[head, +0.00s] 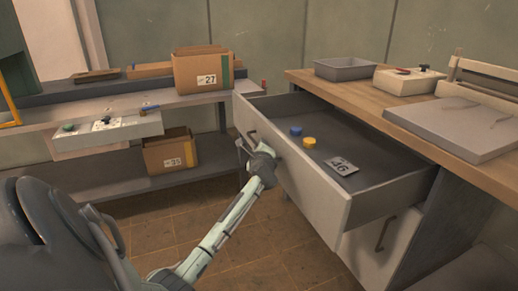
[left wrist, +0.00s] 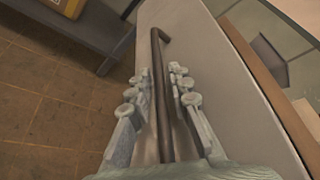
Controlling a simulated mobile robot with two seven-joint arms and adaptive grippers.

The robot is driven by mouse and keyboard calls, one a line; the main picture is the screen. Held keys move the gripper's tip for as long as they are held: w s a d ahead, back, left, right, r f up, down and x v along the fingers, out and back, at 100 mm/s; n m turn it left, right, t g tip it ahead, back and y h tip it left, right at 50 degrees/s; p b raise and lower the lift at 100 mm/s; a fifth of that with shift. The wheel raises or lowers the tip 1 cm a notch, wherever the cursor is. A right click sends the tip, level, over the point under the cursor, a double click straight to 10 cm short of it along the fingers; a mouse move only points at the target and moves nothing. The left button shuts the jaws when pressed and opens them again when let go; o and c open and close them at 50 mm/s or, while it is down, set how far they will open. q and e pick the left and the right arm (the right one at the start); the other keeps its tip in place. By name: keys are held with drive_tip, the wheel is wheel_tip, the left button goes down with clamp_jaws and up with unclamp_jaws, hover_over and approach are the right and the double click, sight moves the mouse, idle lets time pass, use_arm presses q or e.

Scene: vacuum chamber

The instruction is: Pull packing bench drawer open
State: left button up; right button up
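The packing bench drawer (head: 305,185) stands well out from the bench, its grey interior showing. Inside lie a blue round piece (head: 296,131), a yellow round piece (head: 309,142) and a dark tag marked 36 (head: 342,166). My left gripper (head: 262,163) is at the drawer's pale front. In the left wrist view, its fingers (left wrist: 160,85) lie on both sides of the dark bar handle (left wrist: 156,48), close against it, and look shut on it. The lower part of the handle is partly hidden between the fingers. My right gripper is not in view.
The wooden bench top (head: 345,96) carries a grey tray (head: 345,69), a pale box (head: 408,81) and a grey flat case (head: 450,125). A second drawer (head: 375,245) below is shut. A shelf (head: 190,98) with cartons stands at left. Tiled floor is clear before the drawer.

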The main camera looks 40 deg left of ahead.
use_arm(q)
drive_tip(key=v, duration=1.2)
